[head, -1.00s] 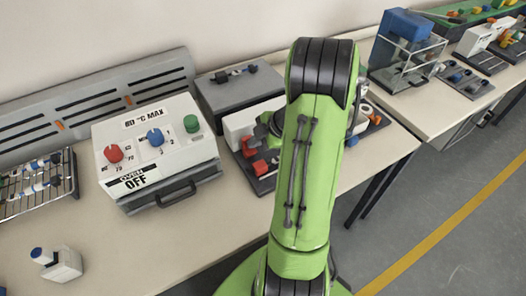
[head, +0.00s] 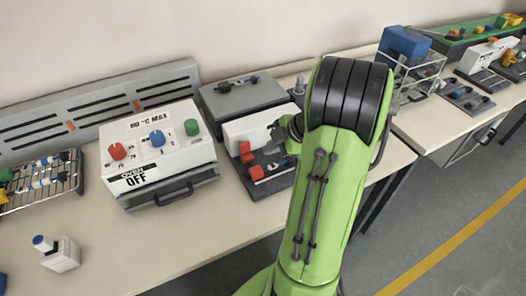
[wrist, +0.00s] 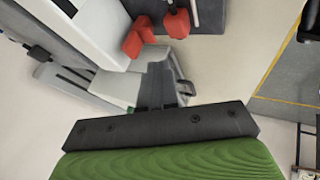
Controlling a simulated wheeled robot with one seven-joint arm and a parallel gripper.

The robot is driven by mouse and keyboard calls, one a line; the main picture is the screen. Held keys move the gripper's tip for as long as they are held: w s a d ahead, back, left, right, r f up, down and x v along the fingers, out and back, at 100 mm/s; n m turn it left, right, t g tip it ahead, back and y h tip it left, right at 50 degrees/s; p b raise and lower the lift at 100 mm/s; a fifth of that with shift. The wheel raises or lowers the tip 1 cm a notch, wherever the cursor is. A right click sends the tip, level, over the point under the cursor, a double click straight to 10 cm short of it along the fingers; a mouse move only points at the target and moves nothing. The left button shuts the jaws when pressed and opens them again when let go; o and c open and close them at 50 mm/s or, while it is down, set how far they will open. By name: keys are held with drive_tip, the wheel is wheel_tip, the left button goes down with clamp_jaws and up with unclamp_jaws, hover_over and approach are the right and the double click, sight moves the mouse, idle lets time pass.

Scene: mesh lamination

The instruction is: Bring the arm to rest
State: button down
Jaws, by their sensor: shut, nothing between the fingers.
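My green arm with a black-banded elbow (head: 347,95) is raised and bent over the bench. It hides part of the bench behind it. My gripper (wrist: 160,82) shows in the wrist view as grey fingers close together, with nothing between them. Red parts also show in the wrist view (wrist: 138,40), beyond the fingers. I cannot tell the exact height of the fingers above them.
The white oven box (head: 155,150) with its OFF label stands left of the arm. A wire rack (head: 42,182) and a small white bottle with a blue cap (head: 60,253) are farther left. A clear box with a blue top (head: 404,42) stands to the right.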

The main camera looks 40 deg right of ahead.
drive_tip(key=shift+v, duration=1.5)
